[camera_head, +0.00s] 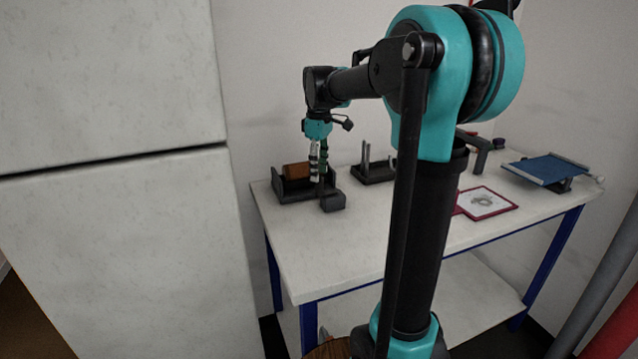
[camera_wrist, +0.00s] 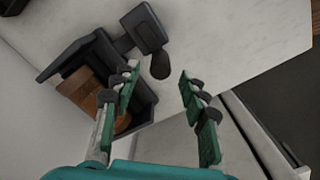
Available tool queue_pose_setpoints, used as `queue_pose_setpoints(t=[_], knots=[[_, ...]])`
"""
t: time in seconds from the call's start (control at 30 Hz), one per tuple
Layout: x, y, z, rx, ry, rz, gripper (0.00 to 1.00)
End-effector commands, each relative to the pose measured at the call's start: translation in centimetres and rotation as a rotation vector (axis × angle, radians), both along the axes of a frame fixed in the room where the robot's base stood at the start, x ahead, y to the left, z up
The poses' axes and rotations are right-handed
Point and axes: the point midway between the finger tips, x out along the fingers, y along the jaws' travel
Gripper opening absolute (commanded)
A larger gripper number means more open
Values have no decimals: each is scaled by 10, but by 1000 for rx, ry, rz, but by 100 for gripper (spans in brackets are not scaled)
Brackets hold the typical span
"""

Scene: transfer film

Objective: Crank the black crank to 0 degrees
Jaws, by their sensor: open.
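The black crank (camera_wrist: 145,28) is at the side of a black holder (camera_wrist: 152,98) that carries a brown roll (camera_wrist: 75,92). In the wrist view, its dark rounded handle (camera_wrist: 160,65) shows between my fingertips, with a gap on either side. My gripper (camera_wrist: 158,75) is open, with green-and-grey fingers, and holds nothing. In the head view, my gripper (camera_head: 318,165) points down over the right side of the holder (camera_head: 296,194), near the crank's dark block (camera_head: 333,202). The fingers partly hide the crank there. Whether the fingertips are level with the handle is unclear.
The holder stands at the left end of a white table (camera_head: 345,245) with blue legs. A black stand with upright pegs (camera_head: 373,174), a red-framed picture (camera_head: 487,202) and a blue tilted plate (camera_head: 546,168) stand farther right. A pale wall panel (camera_head: 120,240) is close on the left.

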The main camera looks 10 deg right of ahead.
Motion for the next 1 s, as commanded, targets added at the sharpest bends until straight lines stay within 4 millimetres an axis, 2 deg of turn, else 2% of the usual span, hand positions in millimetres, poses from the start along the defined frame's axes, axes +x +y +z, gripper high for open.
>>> queue_pose_setpoints(t=[0.1,0.3,0.7,1.0], knots=[[0,0,-21,0,0,0,44],[0,0,-42,0,0,0,44],[0,0,-47,0,0,0,43],[0,0,-47,0,0,0,6]])
